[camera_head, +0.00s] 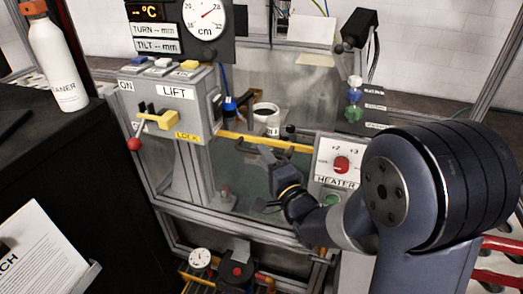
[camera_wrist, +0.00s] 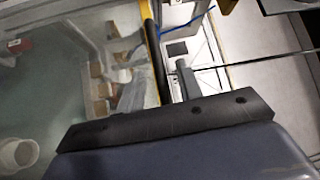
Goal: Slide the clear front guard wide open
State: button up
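The clear front guard (camera_head: 236,176) is a see-through greenish panel between the lift box and the heater box. A yellow strip (camera_head: 270,142) runs along its top; a yellow edge also shows in the wrist view (camera_wrist: 151,30). My gripper (camera_head: 260,181) is in front of the panel, its two fingers spread apart. In the wrist view my gripper (camera_wrist: 160,80) has a grey finger on each side of a dark bar (camera_wrist: 157,50) beside the yellow edge. I cannot tell whether either finger touches the bar.
The lift box (camera_head: 172,103) with a yellow lock lever (camera_head: 158,121) and a red-knobbed lever (camera_head: 135,143) stands left. The heater box (camera_head: 325,160) with a red dial is close to my wrist. A white cup (camera_head: 266,119) stands behind the yellow strip. A bottle (camera_head: 57,65) stands far left.

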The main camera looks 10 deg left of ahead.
jog(key=shift+x, duration=1.2)
jog(key=shift+c, duration=0.3)
grip_shut()
